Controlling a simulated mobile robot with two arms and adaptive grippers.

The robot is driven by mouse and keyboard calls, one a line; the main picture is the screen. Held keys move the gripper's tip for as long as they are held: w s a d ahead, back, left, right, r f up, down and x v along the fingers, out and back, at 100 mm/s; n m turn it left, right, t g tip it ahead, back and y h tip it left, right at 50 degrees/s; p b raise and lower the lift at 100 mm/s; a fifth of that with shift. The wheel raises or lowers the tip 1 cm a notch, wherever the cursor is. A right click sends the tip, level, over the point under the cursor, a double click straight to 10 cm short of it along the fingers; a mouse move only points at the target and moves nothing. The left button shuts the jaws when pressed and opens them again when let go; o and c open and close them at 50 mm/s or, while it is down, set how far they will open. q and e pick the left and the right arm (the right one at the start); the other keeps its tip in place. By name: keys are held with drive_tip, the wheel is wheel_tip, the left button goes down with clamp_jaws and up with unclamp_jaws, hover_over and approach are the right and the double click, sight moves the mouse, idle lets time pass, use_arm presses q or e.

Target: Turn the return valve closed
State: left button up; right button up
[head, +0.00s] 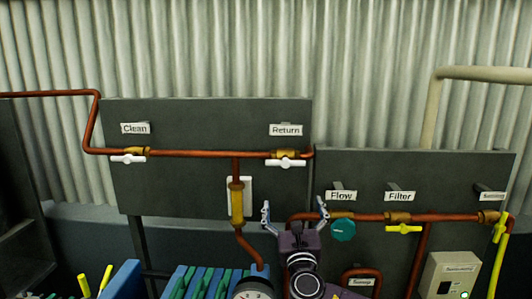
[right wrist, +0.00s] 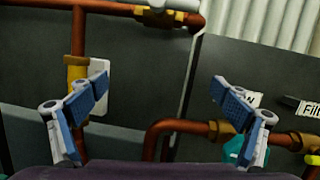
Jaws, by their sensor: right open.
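The return valve (head: 285,154) is a brass fitting on the horizontal copper pipe, under the "Return" label (head: 286,130). Its white handle (head: 286,163) lies roughly along the pipe. In the right wrist view the brass valve (right wrist: 155,18) and part of the white handle (right wrist: 172,4) show at the top edge, the handle cut off. My right gripper (head: 294,207) is open and empty, fingers pointing up, below the valve in the head view and apart from it. Both its fingers show in the right wrist view (right wrist: 159,86). My left gripper is not in view.
The clean valve (head: 128,158) with a white handle sits left on the same pipe. A yellow cylinder fitting (head: 237,203) hangs below it. Right of my gripper are the teal flow knob (head: 343,230) and the yellow filter handle (head: 403,229). A curved copper pipe (right wrist: 165,130) runs behind my fingers.

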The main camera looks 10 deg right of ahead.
drive_tip(key=n+t, duration=0.2)
approach(285, 160)
drive_tip(key=w, duration=0.2)
drive_tip(key=p+x, duration=0.3)
drive_tip(key=x, duration=0.3)
drive_tip(key=shift+w+d+r+p, duration=0.2)
drive_tip(key=shift+d+p, duration=0.05)
drive_tip(key=shift+p, duration=0.05)
drive_tip(key=shift+x, duration=0.85)
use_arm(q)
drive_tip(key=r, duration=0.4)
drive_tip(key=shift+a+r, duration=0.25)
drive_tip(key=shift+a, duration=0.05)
use_arm(e)
drive_tip(key=shift+f, duration=0.15)
drive_tip(key=shift+c, duration=0.2)
drive_tip(key=c, duration=1)
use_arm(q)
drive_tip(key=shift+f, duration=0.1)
use_arm(e)
drive_tip(key=shift+f, duration=0.1)
